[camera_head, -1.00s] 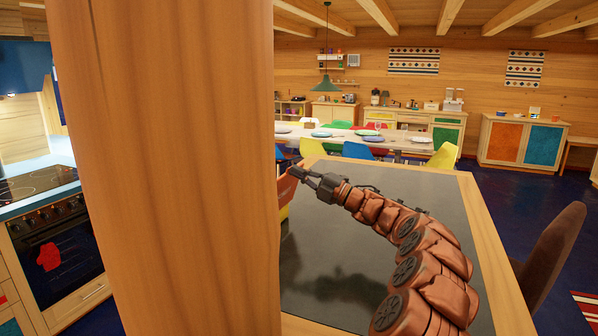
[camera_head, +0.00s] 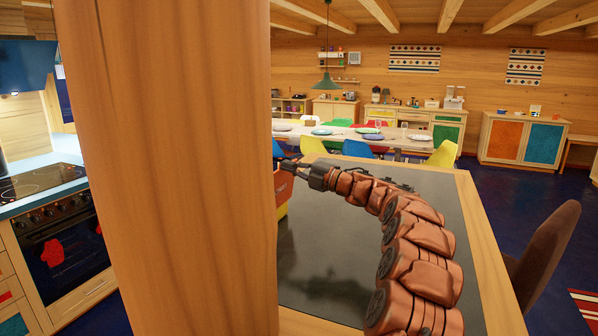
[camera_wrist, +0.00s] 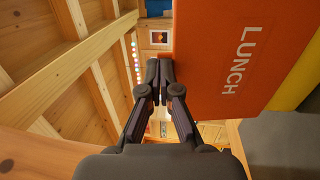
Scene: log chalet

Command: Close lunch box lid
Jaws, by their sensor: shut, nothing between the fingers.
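The lunch box is mostly hidden behind the wooden post in the head view. Its orange-red lid (camera_head: 284,187) stands raised, above a sliver of the yellow body (camera_head: 282,212). In the wrist view the lid's broad face (camera_wrist: 235,55), marked "LUNCH", fills the upper right, with the yellow body (camera_wrist: 302,85) at the right edge. My gripper (camera_head: 283,162) is at the lid's upper edge in the head view. In the wrist view the gripper (camera_wrist: 159,72) is shut and empty, its fingertips right beside the lid's edge. Whether they touch is unclear.
The lunch box is on a dark-topped table with a wooden rim (camera_head: 488,250). A thick wooden post (camera_head: 170,170) blocks the left of the table. A brown chair (camera_head: 545,255) stands at the right. The dark tabletop (camera_head: 335,235) left of my arm looks clear.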

